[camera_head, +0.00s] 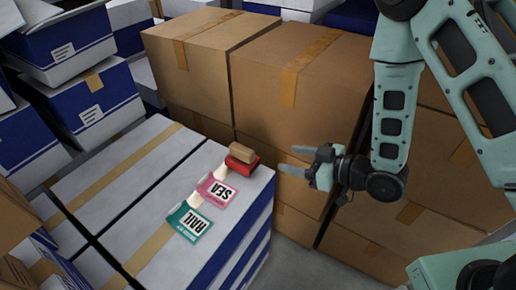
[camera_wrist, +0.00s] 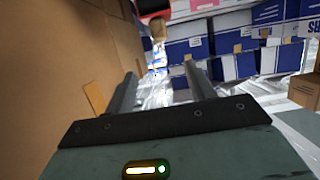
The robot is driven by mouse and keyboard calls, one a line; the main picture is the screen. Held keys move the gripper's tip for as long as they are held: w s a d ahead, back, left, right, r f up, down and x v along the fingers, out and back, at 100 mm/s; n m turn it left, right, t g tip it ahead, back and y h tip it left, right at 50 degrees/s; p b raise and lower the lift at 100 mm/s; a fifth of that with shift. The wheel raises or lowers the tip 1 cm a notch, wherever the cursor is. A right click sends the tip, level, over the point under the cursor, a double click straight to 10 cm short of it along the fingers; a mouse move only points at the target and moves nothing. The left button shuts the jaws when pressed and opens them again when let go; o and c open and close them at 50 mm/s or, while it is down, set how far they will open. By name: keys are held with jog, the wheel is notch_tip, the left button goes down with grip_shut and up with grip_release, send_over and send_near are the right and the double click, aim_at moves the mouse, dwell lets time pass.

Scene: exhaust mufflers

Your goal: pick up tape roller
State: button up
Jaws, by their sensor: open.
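The tape roller (camera_head: 243,160), a red dispenser with a brown roll on top, sits near the right edge of the white-topped boxes. A small red-and-brown thing, which looks like the tape roller, shows at the top of the wrist view (camera_wrist: 158,27), partly cut off. My gripper (camera_head: 290,160) is open and empty, to the right of the tape roller and apart from it, with its fingers pointing left. In the wrist view its two fingers (camera_wrist: 160,72) are spread with nothing between them.
A pink SEA label (camera_head: 217,191) and a green RAIL label (camera_head: 190,222) lie on the white box top (camera_head: 130,170). Large brown cartons (camera_head: 295,75) stand behind and beside my gripper. Blue-and-white boxes (camera_head: 70,45) are stacked at the back left.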

aim_at(244, 149)
jog(key=p+x, duration=0.3)
jog(key=x, duration=1.4)
jog(key=shift+a+f, duration=0.1)
grip_shut()
